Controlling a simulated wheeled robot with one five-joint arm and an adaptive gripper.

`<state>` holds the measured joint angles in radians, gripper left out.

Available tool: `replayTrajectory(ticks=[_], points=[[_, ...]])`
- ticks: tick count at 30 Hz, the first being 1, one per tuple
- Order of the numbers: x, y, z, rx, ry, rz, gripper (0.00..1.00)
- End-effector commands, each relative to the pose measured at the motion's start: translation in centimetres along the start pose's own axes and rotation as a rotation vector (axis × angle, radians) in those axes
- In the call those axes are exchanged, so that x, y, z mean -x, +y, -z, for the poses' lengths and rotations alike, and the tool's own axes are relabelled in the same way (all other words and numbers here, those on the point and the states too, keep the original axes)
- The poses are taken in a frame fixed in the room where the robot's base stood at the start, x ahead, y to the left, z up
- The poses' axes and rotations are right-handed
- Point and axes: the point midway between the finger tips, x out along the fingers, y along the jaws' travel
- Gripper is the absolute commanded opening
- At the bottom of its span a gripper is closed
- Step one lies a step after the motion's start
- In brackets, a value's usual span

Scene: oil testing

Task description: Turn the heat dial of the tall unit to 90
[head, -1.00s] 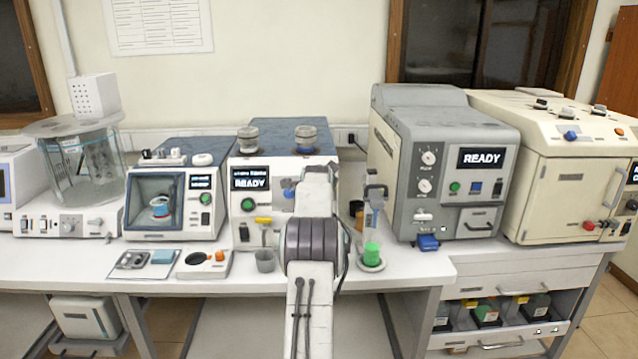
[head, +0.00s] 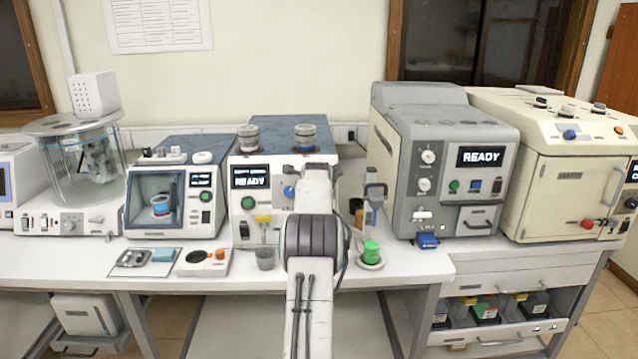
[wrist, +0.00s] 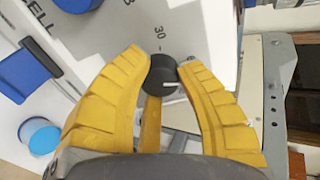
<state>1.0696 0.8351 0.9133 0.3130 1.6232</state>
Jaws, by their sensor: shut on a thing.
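In the wrist view, my gripper (wrist: 162,68) has its two yellow fingers closed on a round black dial (wrist: 160,78), one on each side. The dial has a short white pointer line toward the right of the picture. A printed "30" with a tick stands just above the dial on the pale panel (wrist: 115,22). No 90 mark can be made out. In the head view, my arm reaches to the white middle unit (head: 246,208) with a READY display, and hides much of its front. The gripper and the held dial are hidden there.
A green-capped cylinder (head: 371,252) stands right of my arm, and a grey cup (head: 265,258) stands left of it. A grey unit (head: 415,185) with two dials and a READY display is farther right. A cream cabinet (head: 560,190) stands beyond it.

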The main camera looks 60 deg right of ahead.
Motion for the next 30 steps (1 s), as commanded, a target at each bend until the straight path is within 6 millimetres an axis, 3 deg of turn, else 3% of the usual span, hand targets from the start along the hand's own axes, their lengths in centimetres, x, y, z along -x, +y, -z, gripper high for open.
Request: replayTrajectory(ticks=[5, 6, 15, 30], points=[[0.2, -0.6, 0.2, -0.001, 0.002, 0.015, 0.0], [0.2, -0.6, 0.2, -0.001, 0.002, 0.015, 0.34], [0.1, -0.2, 0.1, 0.0, 0.001, 0.006, 0.6], [1.1, -0.1, 0.0, 0.001, 0.0, 0.001, 0.6]])
